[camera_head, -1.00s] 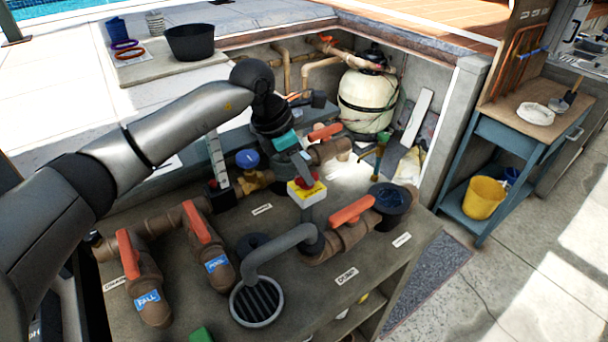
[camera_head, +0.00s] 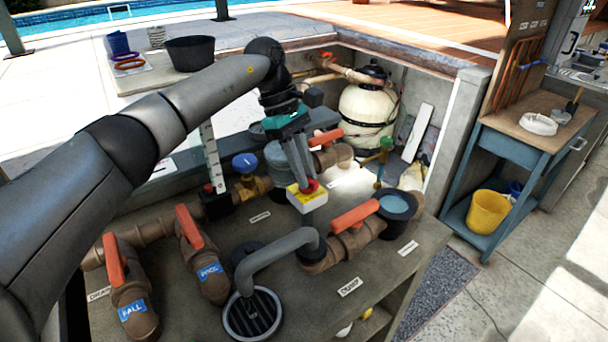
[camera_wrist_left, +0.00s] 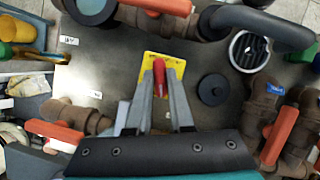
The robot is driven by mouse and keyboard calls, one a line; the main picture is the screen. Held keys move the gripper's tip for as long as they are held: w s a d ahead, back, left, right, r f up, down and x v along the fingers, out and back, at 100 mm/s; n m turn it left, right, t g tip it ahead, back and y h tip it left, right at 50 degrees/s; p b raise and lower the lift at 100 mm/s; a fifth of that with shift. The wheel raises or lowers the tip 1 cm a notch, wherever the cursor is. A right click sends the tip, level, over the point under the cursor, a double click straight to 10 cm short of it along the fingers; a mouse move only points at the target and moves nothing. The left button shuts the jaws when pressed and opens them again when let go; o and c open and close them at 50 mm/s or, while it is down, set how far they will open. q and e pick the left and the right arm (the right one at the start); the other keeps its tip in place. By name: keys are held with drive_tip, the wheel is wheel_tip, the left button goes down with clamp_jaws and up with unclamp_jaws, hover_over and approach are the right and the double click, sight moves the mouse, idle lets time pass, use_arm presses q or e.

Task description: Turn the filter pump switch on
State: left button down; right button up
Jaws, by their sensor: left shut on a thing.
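The filter pump switch is a small yellow-faced box (camera_head: 306,201) with a red knob (camera_head: 311,186), standing on a post at the middle of the grey bench. In the left wrist view its yellow face (camera_wrist_left: 177,66) and red knob (camera_wrist_left: 159,70) are straight ahead. My left gripper (camera_head: 305,184) reaches down from above, its two grey fingers on either side of the knob. In the wrist view the left fingertips (camera_wrist_left: 159,86) are shut on the knob. My right gripper is in neither view.
Brown pipes with red-orange valve handles (camera_head: 355,216) stand close around the switch. A grey elbow pipe (camera_head: 275,250) runs in front, into a round grate. A blue-capped valve (camera_head: 245,163) is to the left. The cream filter tank (camera_head: 367,110) stands behind.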

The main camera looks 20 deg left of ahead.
use_arm(q)
drive_tip(key=shift+w+m+g+y+b, duration=0.15)
drive_tip(key=shift+m+g+y+b, duration=0.35)
drive_tip(key=shift+m, duration=1.4)
drive_tip(key=c, duration=0.8)
unclamp_jaws()
drive_tip(key=p+v, duration=0.1)
drive_tip(key=v, duration=0.4)
drive_tip(key=shift+w+r, duration=0.1)
drive_tip(key=shift+r, duration=0.1)
drive_tip(key=shift+p+v, duration=0.6)
drive_tip(key=shift+v, duration=0.45)
drive_tip(key=shift+r, duration=0.1)
